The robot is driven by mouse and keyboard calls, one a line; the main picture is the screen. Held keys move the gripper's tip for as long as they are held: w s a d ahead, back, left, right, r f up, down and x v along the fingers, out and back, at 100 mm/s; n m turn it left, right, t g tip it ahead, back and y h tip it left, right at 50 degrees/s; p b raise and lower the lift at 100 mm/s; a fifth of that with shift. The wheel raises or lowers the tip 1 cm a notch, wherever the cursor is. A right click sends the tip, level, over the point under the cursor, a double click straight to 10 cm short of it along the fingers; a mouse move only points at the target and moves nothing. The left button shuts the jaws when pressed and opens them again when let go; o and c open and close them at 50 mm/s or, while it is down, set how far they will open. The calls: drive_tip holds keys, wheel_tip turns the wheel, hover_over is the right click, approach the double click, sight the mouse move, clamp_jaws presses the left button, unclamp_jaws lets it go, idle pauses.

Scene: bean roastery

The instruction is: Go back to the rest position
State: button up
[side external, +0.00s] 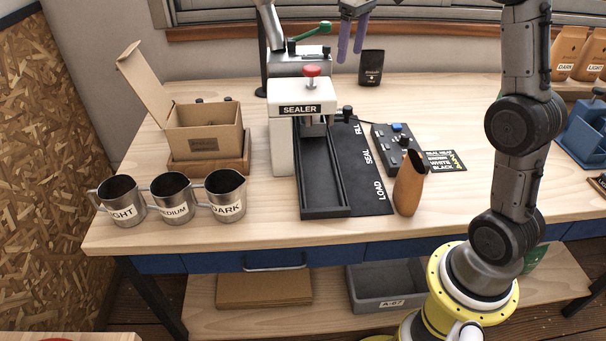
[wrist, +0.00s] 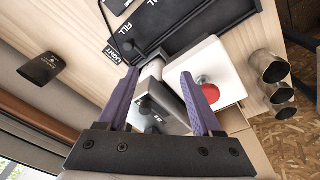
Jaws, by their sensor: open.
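My gripper (side external: 351,45) is at the top of the side external view, high over the back of the workbench. Its two purple fingers point down and stand apart, with nothing between them. In the wrist view my gripper (wrist: 160,73) is open, and the grey machine head and white sealer show beyond the fingers. The white sealer (side external: 283,143) with a red knob (side external: 312,71) stands mid-bench. The upper part of my gripper is cut off by the side external frame.
An open cardboard box (side external: 205,138), several labelled metal mugs (side external: 173,199), a brown pouch (side external: 408,185) and a control box (side external: 397,150) are on the bench (side external: 460,200).

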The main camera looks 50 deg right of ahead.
drive_tip(key=s+a+r+t, duration=0.2)
drive_tip(key=s+a, duration=0.6)
drive_tip(key=s+a+f+t, duration=0.1)
drive_tip(key=s+a+f, duration=0.3)
drive_tip(key=s, duration=0.5)
drive_tip(key=s+a+f+t, duration=0.1)
drive_tip(key=s+a+f, duration=0.3)
drive_tip(key=s, duration=0.5)
drive_tip(key=shift+f+y, duration=0.3)
drive_tip(key=shift+f, duration=0.15)
drive_tip(key=shift+c, duration=0.2)
